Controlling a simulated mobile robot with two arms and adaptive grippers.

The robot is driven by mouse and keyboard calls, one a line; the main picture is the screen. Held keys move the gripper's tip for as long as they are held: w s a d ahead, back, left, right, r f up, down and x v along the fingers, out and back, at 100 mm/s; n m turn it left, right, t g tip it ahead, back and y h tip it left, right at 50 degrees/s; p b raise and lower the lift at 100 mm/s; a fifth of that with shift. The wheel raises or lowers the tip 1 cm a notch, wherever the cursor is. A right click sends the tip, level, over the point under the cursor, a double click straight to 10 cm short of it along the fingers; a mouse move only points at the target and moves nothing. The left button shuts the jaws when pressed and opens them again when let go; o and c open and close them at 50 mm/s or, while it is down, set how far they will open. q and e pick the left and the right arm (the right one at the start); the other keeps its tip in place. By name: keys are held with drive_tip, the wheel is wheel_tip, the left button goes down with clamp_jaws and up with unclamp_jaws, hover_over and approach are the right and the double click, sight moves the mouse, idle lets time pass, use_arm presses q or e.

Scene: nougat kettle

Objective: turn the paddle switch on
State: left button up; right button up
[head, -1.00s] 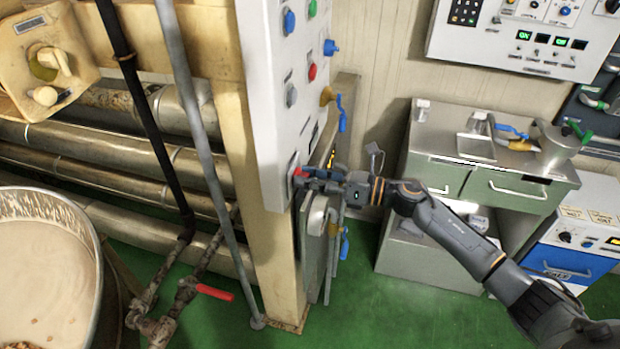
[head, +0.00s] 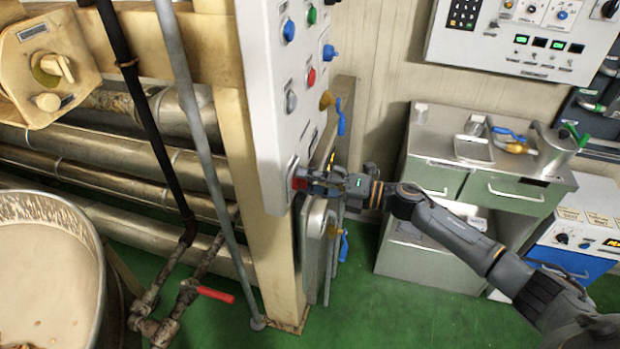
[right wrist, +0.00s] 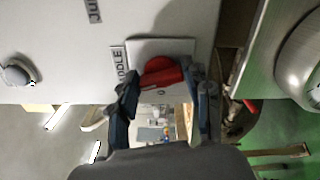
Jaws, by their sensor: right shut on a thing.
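The paddle switch is a red knob (right wrist: 162,72) on a pale square plate, beside a partly covered label ending in "DDLE". In the head view the red knob (head: 298,183) sits low on the white control panel (head: 262,110). My right gripper (head: 308,180) reaches it from the right. In the right wrist view my right gripper (right wrist: 163,88) has a finger on either side of the knob and is shut on it. The fingers hide part of the knob, and I cannot read its on or off mark. My left gripper is not in view.
Several buttons and knobs sit above on the panel, including a red button (head: 311,77). A kettle (head: 70,205) of pale mix stands at left, near pipes and a red-handled valve (head: 214,294). A steel-topped cabinet (head: 440,150) stands at right. Green floor is open below.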

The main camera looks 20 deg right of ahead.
drive_tip(key=shift+m+p, duration=0.45)
drive_tip(key=shift+m, duration=1.05)
drive_tip(key=o, duration=1.2)
drive_tip(key=shift+w, duration=0.1)
drive_tip(key=shift+c, duration=0.2)
drive_tip(key=v, duration=1.2)
